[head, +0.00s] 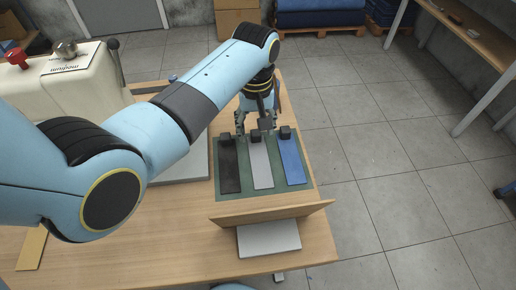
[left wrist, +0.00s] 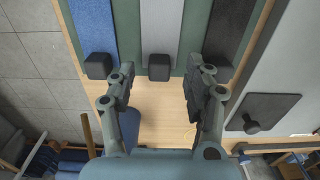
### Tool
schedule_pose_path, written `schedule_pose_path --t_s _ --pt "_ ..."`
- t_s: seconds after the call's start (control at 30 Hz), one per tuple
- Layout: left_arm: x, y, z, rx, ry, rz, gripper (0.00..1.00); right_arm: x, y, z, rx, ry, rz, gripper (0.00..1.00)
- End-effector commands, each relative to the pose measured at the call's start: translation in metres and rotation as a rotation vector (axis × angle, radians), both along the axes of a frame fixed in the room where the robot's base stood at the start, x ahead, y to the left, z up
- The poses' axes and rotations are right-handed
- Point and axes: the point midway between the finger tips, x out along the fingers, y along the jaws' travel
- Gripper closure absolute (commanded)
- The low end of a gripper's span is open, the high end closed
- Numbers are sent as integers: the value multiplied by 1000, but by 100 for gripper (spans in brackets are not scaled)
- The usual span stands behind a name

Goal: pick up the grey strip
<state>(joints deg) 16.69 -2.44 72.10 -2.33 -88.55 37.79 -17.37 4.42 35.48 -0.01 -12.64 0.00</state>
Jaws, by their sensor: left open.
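The grey strip (head: 262,170) lies flat on a green mat (head: 222,192), between a black strip (head: 229,170) and a blue strip (head: 291,165). A small dark block (head: 256,136) sits at its far end. My left gripper (head: 257,126) is open and empty, pointing down near that end. In the left wrist view the grey strip (left wrist: 160,25) and its dark block (left wrist: 158,67) lie between the two spread fingers of the left gripper (left wrist: 160,76) in the picture. I cannot tell the exact height of the fingertips. My right gripper is not in view.
A raised wooden board (head: 272,213) stands along the mat's near edge, with a light grey pad (head: 268,238) in front of it. A cream machine (head: 60,75) stands at the left of the wooden table (head: 190,235). Floor lies beyond the table's right edge.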

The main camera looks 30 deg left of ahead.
Motion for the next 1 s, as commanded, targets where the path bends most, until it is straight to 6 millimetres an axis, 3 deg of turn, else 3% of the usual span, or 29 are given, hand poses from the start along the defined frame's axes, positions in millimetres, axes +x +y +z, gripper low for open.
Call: schedule_pose_path --t_s 0.2,0.43,0.83,1.0 --pt "-1 -1 -27 0 1 0 48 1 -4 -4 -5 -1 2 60" --pt "0 -1 -27 0 0 0 48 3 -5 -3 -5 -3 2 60" --pt "-1 -1 -27 0 0 0 100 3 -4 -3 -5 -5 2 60" --pt "-1 -1 -28 0 1 0 100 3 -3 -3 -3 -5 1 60"
